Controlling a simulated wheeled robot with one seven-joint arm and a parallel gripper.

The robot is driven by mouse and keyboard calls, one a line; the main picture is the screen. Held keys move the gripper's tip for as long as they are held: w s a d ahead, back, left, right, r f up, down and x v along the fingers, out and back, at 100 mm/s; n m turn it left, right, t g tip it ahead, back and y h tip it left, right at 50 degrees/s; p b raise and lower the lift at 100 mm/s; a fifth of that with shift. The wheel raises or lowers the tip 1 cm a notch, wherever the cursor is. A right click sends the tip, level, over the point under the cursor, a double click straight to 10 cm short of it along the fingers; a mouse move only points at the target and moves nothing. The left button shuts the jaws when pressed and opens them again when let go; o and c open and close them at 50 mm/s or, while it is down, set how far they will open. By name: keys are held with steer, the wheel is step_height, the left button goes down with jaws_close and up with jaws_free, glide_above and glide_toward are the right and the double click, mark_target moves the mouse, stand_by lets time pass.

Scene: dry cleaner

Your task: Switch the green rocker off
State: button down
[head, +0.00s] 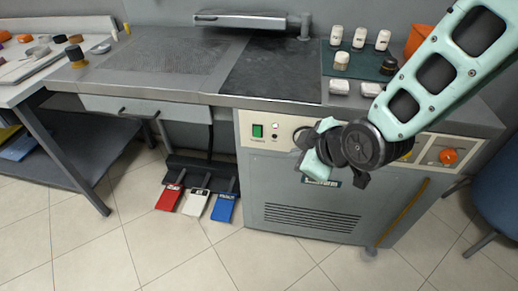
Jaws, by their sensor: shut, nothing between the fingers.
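The green rocker (257,131) is set in the cream panel on the front of the grey press cabinet, near its upper left corner. It is in plain view with nothing in front of it, but it is too small to tell which way it is tipped. My gripper (303,139) is shut and empty, to the right of the rocker and apart from it. The hand and wrist partly hide the fingers and cover the middle of the panel.
A small dark knob (275,136) sits just right of the rocker. An orange button (448,156) is at the panel's right end. Red, white and blue pedals (196,201) stand on the floor at lower left. The tiled floor in front is clear.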

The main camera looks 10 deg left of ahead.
steer(key=w+a+f+n+t+y+b, duration=0.2)
steer(key=f+n+y, duration=0.1)
steer(key=f+n, duration=0.2)
steer(key=w+a+f+n+t+y+b, duration=0.2)
steer(key=f+n, duration=0.3)
steer(key=f, duration=0.3)
steer(key=shift+w+a+t+y+b, duration=0.35)
steer(key=shift+w+t+y+b, duration=0.05)
steer(key=shift+w+t, duration=0.4)
steer(key=p, duration=0.1)
glide_toward(257, 132)
steer(key=w+a+f, duration=0.2)
steer(key=a+f, duration=0.1)
steer(key=a, duration=0.3)
steer(key=shift+w+d, duration=0.15)
steer(key=shift+w, duration=0.75)
